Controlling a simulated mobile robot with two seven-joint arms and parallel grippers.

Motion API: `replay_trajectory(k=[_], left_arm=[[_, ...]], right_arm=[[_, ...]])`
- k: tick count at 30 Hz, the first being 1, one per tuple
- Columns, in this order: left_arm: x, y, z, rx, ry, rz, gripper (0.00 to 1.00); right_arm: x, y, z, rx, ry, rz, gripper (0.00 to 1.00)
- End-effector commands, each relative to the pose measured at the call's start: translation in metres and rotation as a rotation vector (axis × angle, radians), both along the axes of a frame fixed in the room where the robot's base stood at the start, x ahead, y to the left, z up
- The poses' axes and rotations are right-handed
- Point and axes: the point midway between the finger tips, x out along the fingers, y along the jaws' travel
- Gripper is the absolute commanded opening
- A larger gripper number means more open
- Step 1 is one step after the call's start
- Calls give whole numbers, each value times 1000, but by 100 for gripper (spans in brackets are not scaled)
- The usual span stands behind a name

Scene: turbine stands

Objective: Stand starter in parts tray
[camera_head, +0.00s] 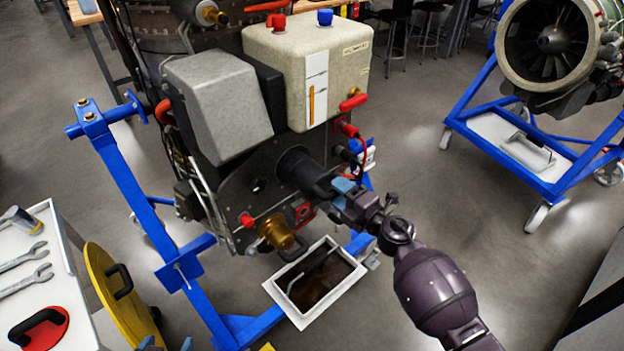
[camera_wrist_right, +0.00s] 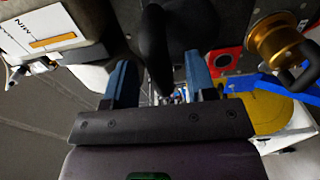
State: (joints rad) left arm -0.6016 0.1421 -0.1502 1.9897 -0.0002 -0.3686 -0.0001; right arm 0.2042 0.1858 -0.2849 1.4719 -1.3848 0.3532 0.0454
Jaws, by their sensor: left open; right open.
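A black cylindrical part (camera_head: 300,170), which looks like the starter, sticks out from the dark engine front. It also shows in the right wrist view (camera_wrist_right: 168,35). My right gripper (camera_head: 345,187) is at its outer end; its blue fingers (camera_wrist_right: 160,82) are apart, with the black part between or just beyond them. I cannot tell whether they touch it. A white-rimmed tray (camera_head: 283,287) with a dark bottom and a rod in it sits below the engine; I cannot tell if it is the parts tray. My left gripper (camera_head: 168,346) barely shows at the bottom edge, fingertips apart.
A brass-coloured cylinder (camera_head: 276,232) sticks out below the black part. The blue stand (camera_head: 130,185) frames the engine. A white cart top (camera_head: 25,290) with wrenches and a yellow disc (camera_head: 105,285) are at left. Another blue stand (camera_head: 480,130) is at right.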

Motion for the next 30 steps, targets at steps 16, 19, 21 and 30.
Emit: replay_trajectory(k=[16,19,21,30], left_arm=[[0,0,3,0,-2,0,74],[1,0,4,0,-3,0,74],[1,0,5,0,-3,0,74],[1,0,5,0,-4,0,74]], right_arm=[[0,0,0,0,0,0,51],[0,0,0,0,0,0,51],[0,0,0,1,1,0,51],[0,0,0,1,1,0,33]])
